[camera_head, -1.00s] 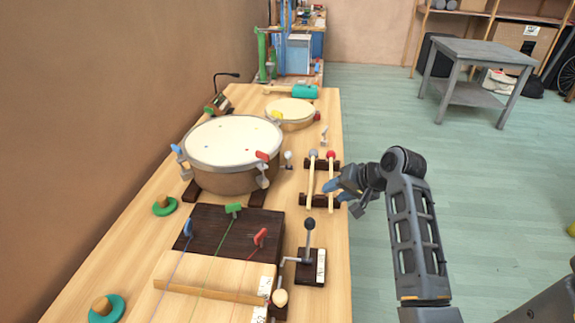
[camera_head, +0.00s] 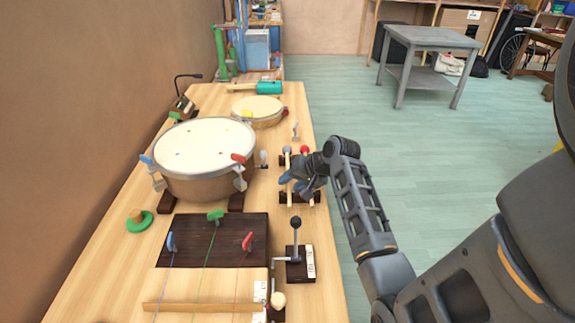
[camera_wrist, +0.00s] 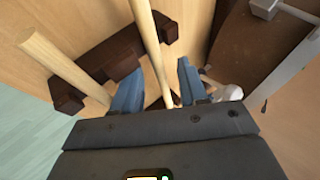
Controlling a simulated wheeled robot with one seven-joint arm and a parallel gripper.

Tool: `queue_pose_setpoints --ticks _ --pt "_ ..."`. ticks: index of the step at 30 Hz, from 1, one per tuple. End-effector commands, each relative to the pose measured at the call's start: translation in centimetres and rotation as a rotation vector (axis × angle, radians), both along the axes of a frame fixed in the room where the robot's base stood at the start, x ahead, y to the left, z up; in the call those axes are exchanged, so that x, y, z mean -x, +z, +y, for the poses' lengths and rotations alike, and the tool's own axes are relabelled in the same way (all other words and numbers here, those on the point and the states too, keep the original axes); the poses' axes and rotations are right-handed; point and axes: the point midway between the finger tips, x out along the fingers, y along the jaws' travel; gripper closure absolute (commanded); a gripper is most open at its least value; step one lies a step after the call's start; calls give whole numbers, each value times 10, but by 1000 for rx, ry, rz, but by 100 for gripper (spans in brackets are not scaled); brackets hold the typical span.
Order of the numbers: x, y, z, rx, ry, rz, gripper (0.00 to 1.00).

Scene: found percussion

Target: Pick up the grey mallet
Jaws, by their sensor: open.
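The grey mallet (camera_head: 287,150) lies on a dark rack (camera_head: 286,198) on the bench, its grey head at the far end. A red-headed mallet (camera_head: 304,149) lies beside it on the right. My gripper (camera_head: 292,184) is open over the rack and hides much of both handles. In the wrist view, the grey mallet's pale handle (camera_wrist: 147,25) runs between the two blue fingers of my gripper (camera_wrist: 160,66). The red-headed mallet's handle (camera_wrist: 55,60) lies outside them, to the left. The mallet heads are hidden in the wrist view.
A large drum (camera_head: 203,138) stands left of the rack, with a smaller drum (camera_head: 258,106) behind it. A lever on a dark base (camera_head: 297,262) stands in front of the rack. A teal-headed mallet (camera_head: 269,87) lies at the back. Open floor lies right of the bench.

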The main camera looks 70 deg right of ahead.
Motion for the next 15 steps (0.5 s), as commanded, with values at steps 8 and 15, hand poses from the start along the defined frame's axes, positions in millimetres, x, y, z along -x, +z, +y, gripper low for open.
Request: queue_pose_setpoints --ticks 8,15 --pt "-2 -2 -1 1 -1 0 58" --pt "-2 -2 0 1 -1 0 81"
